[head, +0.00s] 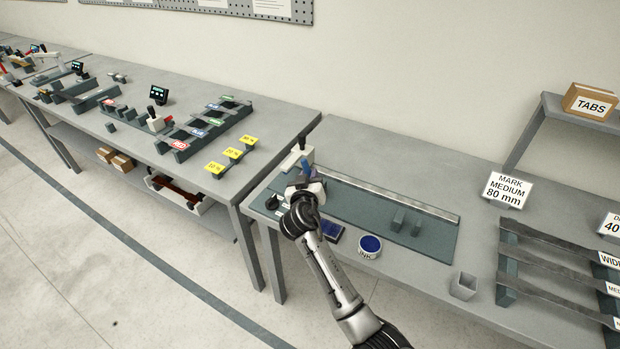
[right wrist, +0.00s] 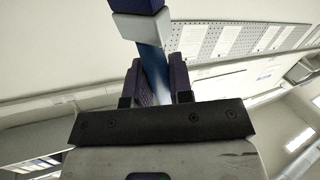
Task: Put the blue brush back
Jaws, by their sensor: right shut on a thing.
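My right gripper (head: 306,186) is above the left end of the green mat (head: 345,205) on the right-hand bench. It is shut on the blue brush (head: 307,168), whose blue part sticks up beyond the fingers. In the right wrist view, the brush (right wrist: 152,62) stands between the two dark fingers, with a pale grey band and a dark blue end above. The gripper hides part of the mat and the lower part of the brush. My left gripper is not in view.
A round ink tin (head: 370,246) and a dark blue pad (head: 331,232) lie near the mat's front edge. A grey cup (head: 464,286) stands further right, beside a rack of dark strips (head: 550,262). A metal rail (head: 390,196) runs along the mat's back.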

